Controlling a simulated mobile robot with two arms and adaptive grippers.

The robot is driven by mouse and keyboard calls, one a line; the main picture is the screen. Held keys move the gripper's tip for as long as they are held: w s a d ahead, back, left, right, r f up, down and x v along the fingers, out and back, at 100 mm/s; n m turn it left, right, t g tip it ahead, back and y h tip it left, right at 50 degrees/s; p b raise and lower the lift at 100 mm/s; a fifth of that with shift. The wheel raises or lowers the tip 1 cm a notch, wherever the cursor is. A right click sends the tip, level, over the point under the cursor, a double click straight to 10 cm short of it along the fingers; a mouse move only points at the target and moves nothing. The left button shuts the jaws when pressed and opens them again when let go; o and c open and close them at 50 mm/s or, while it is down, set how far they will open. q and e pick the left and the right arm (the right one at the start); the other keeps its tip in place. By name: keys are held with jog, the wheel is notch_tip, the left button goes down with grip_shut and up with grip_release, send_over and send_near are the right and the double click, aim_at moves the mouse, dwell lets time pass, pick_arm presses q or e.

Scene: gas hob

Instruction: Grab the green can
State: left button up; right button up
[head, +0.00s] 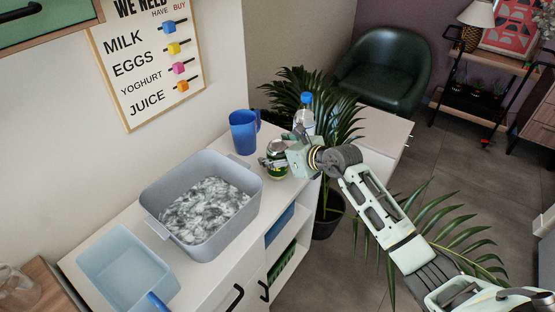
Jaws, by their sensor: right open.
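The green can (277,165) stands upright on the white counter, near its far right end. My right gripper (279,149) is open, reaching in from the right at the can's upper part. Its fingers overlap the can in the picture and hide part of it; I cannot tell whether they touch it. My left gripper is not in view.
A blue cup (243,133) stands behind and left of the can. A bottle with a blue cap (304,118) is just behind my gripper. A grey tub of ice (165,187) and a light blue container (118,266) fill the nearer counter (213,268). A plant (340,105) stands beyond.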

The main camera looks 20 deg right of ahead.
jog(key=shift+c, duration=0.5)
jog(key=shift+r, duration=0.1)
jog(key=c, duration=1.5)
